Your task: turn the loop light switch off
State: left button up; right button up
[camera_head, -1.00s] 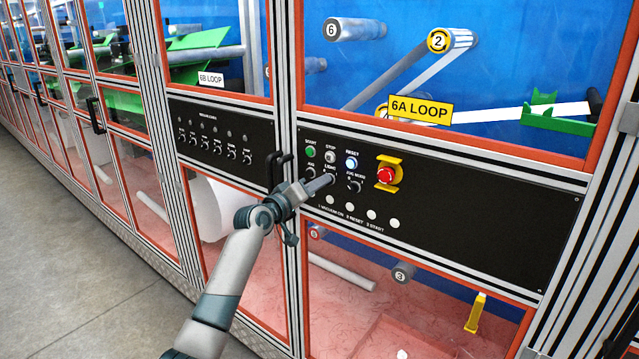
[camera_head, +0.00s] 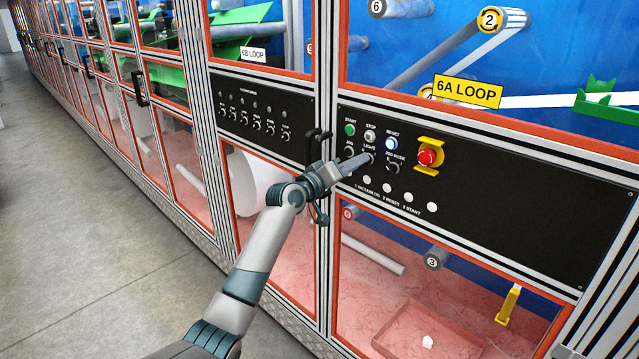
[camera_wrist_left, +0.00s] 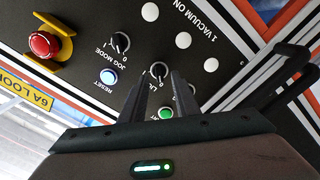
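The light switch is a small black rotary knob with a white mark, seen in the left wrist view (camera_wrist_left: 158,70) on the black control panel (camera_head: 480,205). My left gripper (camera_head: 369,159) reaches the panel just below the LIGHT label and hides the knob in the head view. In the left wrist view its two fingers (camera_wrist_left: 159,84) are apart, with the knob in line with the gap between the tips. I cannot tell whether they touch it. The knob's exact setting is hard to read. My right gripper is not in view.
Close around are the jog mode knob (camera_wrist_left: 120,42), the lit reset button (camera_head: 391,144), the green start button (camera_head: 350,130) and a red emergency stop (camera_head: 427,158). A black door handle (camera_head: 313,147) stands out left of the gripper. Grey floor (camera_head: 110,260) is open at left.

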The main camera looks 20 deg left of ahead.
pick_arm(q)
jog(key=b+v, duration=0.4)
jog(key=v, duration=1.2)
jog(key=shift+b, duration=0.4)
